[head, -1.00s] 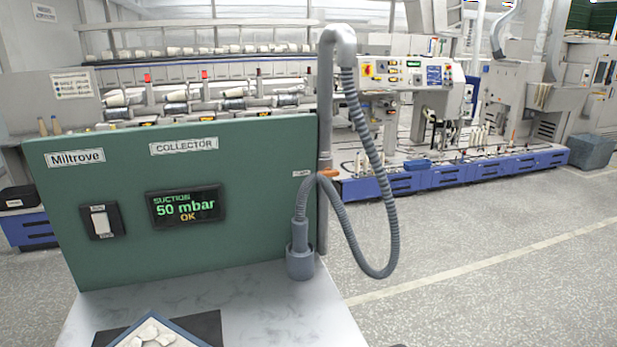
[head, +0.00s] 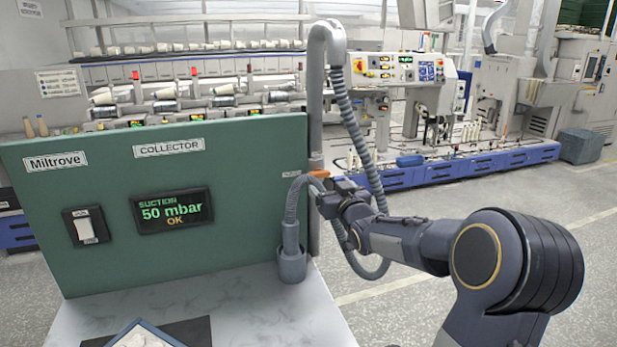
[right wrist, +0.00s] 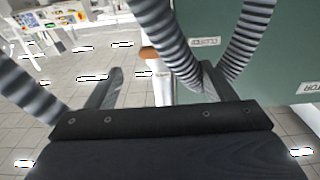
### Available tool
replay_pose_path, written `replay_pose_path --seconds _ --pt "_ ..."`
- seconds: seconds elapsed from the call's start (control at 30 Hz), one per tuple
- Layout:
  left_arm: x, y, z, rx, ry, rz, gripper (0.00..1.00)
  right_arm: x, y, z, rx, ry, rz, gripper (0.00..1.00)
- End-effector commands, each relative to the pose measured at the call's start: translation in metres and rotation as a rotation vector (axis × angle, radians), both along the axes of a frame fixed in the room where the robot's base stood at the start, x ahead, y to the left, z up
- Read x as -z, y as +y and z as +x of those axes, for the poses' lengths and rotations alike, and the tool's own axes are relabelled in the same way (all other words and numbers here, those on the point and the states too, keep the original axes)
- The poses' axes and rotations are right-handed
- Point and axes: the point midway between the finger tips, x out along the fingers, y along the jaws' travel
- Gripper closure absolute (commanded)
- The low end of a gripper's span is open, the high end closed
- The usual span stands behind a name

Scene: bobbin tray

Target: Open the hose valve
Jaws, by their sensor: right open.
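The hose valve's orange handle (head: 319,174) sits on the grey vertical pipe (head: 316,110) at the panel's right edge. It also shows in the right wrist view (right wrist: 149,53), beyond my fingers and partly hidden by the hose. The grey ribbed hose (head: 352,125) hangs from the pipe's top in a loop, and its other end stands in a grey cup (head: 292,266). My right gripper (head: 328,190) is at the handle's height, close to it and the hose. In the right wrist view its fingers (right wrist: 160,80) are apart with nothing clearly gripped. My left gripper is out of view.
The green collector panel (head: 100,245) has a display (head: 171,210) reading suction 50 mbar OK and a white switch (head: 85,226). A blue-edged tray (head: 120,333) lies on the pale worktop (head: 255,315). Hose strands hang on both sides of my right gripper.

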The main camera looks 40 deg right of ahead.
Motion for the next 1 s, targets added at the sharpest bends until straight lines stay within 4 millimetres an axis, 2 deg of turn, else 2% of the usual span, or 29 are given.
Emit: replay_pose_path --seconds 0.1,0.3,0.43,0.7,1.0 --pt "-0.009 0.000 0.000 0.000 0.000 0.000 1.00 -0.002 -0.005 0.021 -0.002 0.002 0.003 0.24" --pt "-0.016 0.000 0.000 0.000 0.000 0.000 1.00 -0.002 -0.013 0.046 -0.002 0.002 0.002 0.24" --pt "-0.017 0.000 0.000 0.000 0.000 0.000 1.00 -0.001 -0.016 0.053 -0.002 0.001 0.001 0.24" --pt "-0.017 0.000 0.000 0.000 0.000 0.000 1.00 0.000 -0.016 0.054 -0.001 0.002 0.002 0.24" --pt "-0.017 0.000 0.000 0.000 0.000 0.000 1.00 0.000 -0.016 0.054 -0.001 0.001 0.003 0.63"
